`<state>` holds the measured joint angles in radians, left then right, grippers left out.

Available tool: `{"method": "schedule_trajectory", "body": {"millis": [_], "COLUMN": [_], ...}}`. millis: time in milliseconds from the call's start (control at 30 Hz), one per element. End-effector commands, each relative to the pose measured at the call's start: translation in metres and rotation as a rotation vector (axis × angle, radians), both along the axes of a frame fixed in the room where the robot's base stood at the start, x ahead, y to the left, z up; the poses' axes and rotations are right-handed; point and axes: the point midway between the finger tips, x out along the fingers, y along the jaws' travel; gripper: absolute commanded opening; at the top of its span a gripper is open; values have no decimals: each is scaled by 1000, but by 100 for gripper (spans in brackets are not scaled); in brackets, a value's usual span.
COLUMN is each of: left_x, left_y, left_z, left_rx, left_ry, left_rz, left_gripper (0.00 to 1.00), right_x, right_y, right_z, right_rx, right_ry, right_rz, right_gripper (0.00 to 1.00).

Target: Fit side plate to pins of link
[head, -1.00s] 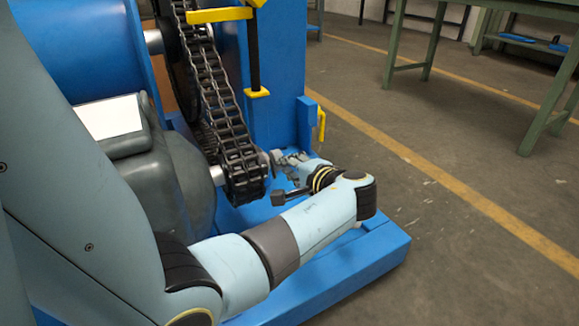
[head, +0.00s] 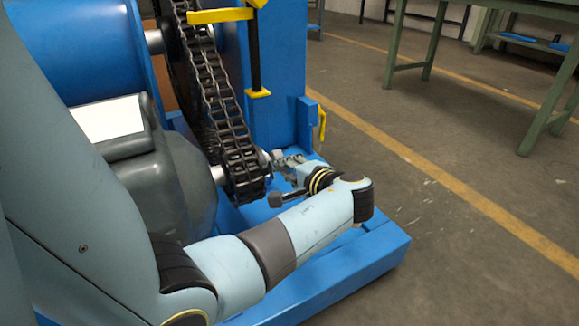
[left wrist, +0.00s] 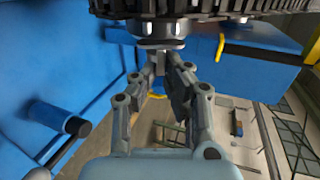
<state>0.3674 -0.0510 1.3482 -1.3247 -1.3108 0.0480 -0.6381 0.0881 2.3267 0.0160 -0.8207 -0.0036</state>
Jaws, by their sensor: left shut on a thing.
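The dark roller chain (head: 228,130) hangs down over the drive and wraps around a small sprocket at its lower end. My left gripper (head: 272,159) is at the right side of this lower chain end, very close to it. In the left wrist view its fingers (left wrist: 160,64) are closed together on a small grey piece, seemingly the side plate, mostly hidden by the fingertips. The chain (left wrist: 200,10) crosses the top of that view, with a round metal hub (left wrist: 160,30) just beyond the fingertips. The link pins cannot be made out. My right gripper is not in view.
A blue machine base (head: 350,258) lies under my left arm, with a blue upright (head: 283,75) behind the chain. A grey motor housing (head: 165,170) stands left of the chain. A yellow handle (head: 321,124) is on the right.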

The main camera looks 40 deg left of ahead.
Motion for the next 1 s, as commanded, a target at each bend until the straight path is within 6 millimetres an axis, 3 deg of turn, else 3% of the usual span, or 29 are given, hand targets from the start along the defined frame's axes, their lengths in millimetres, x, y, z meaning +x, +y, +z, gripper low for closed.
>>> {"method": "schedule_trajectory", "body": {"millis": [733, 767, 800, 933, 1000], "left_x": [-18, -17, -18, -18, -18], "left_y": [6, 5, 5, 6, 6], "left_z": [1, 1, 1, 0, 1], "left_rx": [1, 1, 1, 1, 2], "left_ry": [-2, -2, -1, 0, 0], "left_rz": [1, 1, 1, 2, 2], "left_gripper": [0, 12, 18, 35, 36], "right_x": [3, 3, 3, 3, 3], "right_y": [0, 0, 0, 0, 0], "right_z": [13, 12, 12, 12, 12], "right_rx": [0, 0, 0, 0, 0], "right_ry": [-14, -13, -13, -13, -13], "right_rz": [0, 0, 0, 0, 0], "right_gripper": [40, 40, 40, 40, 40]}}
